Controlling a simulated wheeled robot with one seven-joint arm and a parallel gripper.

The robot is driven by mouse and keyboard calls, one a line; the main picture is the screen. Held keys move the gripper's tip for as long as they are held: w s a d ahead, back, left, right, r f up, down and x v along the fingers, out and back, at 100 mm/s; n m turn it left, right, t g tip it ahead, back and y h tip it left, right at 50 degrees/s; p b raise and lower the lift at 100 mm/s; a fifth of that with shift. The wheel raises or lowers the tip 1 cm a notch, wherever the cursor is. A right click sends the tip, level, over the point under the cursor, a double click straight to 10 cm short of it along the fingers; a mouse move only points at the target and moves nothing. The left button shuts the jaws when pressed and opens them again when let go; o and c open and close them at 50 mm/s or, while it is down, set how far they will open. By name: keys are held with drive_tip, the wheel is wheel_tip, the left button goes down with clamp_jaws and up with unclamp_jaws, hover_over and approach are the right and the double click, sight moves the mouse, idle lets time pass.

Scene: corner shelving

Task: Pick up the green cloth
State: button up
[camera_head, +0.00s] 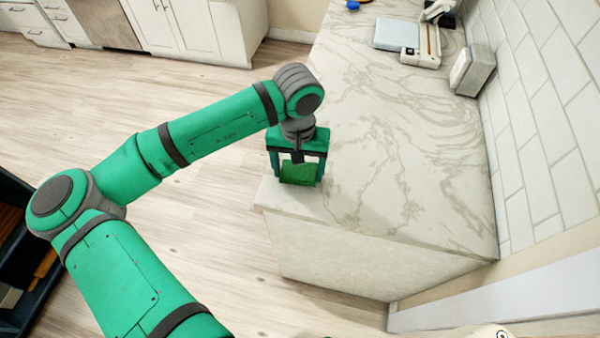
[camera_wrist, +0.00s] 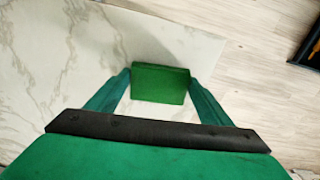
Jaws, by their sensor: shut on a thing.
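The green cloth (camera_head: 299,173) is a small, flat-looking green piece at the near left corner of the marble counter. My gripper (camera_head: 298,176) points down over that corner and is shut on the cloth, with a finger at each side of it. In the wrist view the cloth (camera_wrist: 160,84) shows as a green rectangle between the two fingertips of my gripper (camera_wrist: 160,82). I cannot tell whether the cloth touches the counter or is just above it.
The marble counter (camera_head: 390,130) is largely clear around my gripper. At its far end are a white device (camera_head: 420,45), a grey box (camera_head: 475,70) and a blue object (camera_head: 353,5). A tiled wall (camera_head: 545,90) bounds the right side. Wood floor lies left.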

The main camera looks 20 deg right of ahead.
drive_tip(key=s+d+r, duration=0.2)
drive_tip(key=s+r, duration=0.8)
drive_tip(key=s, duration=0.3)
drive_tip(key=shift+s+d+r, duration=0.35)
drive_tip(key=shift+d, duration=0.05)
